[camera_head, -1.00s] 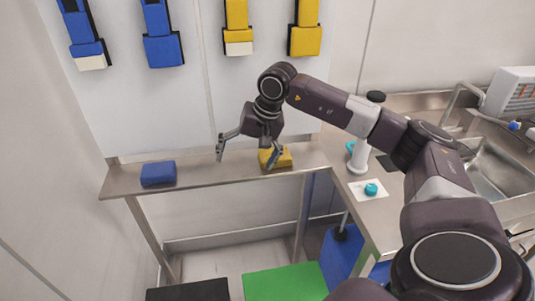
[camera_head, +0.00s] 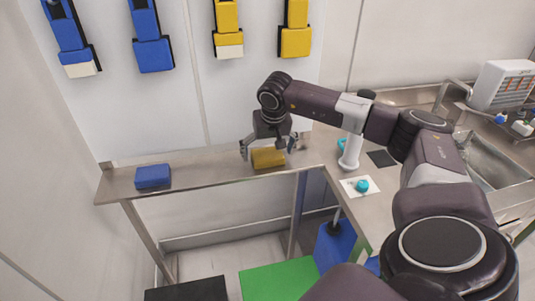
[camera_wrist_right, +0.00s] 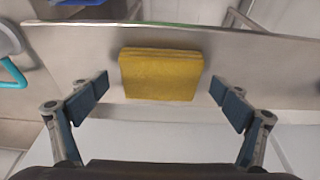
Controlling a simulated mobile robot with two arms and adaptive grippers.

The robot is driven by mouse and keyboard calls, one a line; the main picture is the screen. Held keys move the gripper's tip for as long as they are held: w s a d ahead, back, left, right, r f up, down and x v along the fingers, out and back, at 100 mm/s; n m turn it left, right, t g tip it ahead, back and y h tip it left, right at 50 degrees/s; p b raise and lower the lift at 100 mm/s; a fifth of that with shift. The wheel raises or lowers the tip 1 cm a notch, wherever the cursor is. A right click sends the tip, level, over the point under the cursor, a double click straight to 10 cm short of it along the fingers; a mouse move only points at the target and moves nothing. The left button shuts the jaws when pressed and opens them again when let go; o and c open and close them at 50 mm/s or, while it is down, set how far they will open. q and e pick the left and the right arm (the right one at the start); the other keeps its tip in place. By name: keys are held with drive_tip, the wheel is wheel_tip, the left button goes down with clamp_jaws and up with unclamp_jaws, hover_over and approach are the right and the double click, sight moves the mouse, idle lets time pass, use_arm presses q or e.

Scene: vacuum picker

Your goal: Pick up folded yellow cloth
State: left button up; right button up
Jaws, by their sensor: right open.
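The folded yellow cloth (camera_head: 268,158) lies on the metal shelf, near its right end. In the right wrist view the cloth (camera_wrist_right: 160,74) is a flat folded block between the two fingers and apart from both. My right gripper (camera_head: 268,148) is open and stands over the cloth, one finger on each side of it. In the right wrist view my right gripper's blue finger pads (camera_wrist_right: 160,100) are spread wider than the cloth. My left gripper is not in view.
A folded blue cloth (camera_head: 153,177) lies at the shelf's left part. The metal shelf (camera_head: 215,166) is bare between the cloths. A white bottle (camera_head: 351,150) and a teal item (camera_head: 362,186) on a white sheet are on the counter at right. Blue and yellow cloths hang in wall dispensers.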

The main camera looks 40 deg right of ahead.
sight(268, 154)
drive_tip(key=shift+c, duration=0.5)
drive_tip(key=c, duration=1.1)
drive_tip(key=shift+r, duration=0.15)
drive_tip(key=shift+c, duration=0.2)
wheel_tip(268, 154, up, 20)
drive_tip(key=b, duration=0.2)
